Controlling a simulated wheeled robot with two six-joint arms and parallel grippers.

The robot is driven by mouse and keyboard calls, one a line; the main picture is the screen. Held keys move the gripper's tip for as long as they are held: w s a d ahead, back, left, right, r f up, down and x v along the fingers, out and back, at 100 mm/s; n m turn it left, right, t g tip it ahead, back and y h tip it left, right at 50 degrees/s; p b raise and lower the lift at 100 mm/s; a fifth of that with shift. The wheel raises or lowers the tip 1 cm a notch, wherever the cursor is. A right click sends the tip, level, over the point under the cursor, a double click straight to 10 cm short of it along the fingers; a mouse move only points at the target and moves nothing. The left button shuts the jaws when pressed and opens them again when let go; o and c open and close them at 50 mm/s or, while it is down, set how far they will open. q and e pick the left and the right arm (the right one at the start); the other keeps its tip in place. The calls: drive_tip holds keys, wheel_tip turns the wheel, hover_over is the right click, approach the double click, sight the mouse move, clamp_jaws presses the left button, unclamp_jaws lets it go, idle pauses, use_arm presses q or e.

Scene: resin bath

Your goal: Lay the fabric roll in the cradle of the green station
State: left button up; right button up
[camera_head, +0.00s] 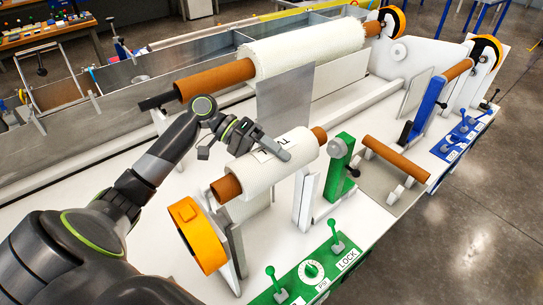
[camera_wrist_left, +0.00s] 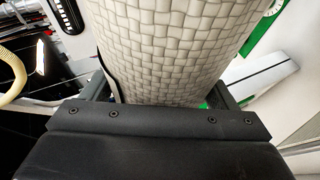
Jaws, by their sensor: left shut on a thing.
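The fabric roll (camera_head: 262,172) is white woven cloth on a brown core that sticks out at both ends. My left gripper (camera_head: 260,143) is shut on the cloth near the middle of the roll, from above. In the left wrist view the weave of the fabric roll (camera_wrist_left: 175,50) fills the space between the jaws. The green station has an orange disc (camera_head: 195,235), white upright plates, a green post (camera_head: 338,165) and a green lever panel (camera_head: 312,268). The roll lies between the disc and the post; whether it touches the cradle I cannot tell. My right gripper is not in view.
A large white roll (camera_head: 305,52) on a long brown core lies behind. A bare brown tube (camera_head: 395,158) rests on small white supports to the right. The blue station with its blue post (camera_head: 425,110) and blue panel (camera_head: 465,135) stands farther right.

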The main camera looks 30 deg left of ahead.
use_arm(q)
drive_tip(key=shift+d+f+b, duration=0.1)
drive_tip(key=shift+f+b, duration=0.8)
drive_tip(key=shift+f, duration=0.65)
wheel_tip(320, 180, down, 5)
drive_tip(key=b, duration=0.3)
drive_tip(key=shift+f, duration=0.15)
drive_tip(key=o, duration=1.9)
drive_tip(key=shift+s, duration=0.1)
drive_tip(key=shift+o, duration=0.4)
drive_tip(key=shift+s+f, duration=0.1)
drive_tip(key=shift+f, duration=0.2)
drive_tip(key=b+v, duration=0.5)
drive_tip(key=v, duration=1.2)
drive_tip(key=shift+a+r, duration=0.2)
drive_tip(key=shift+r, duration=0.1)
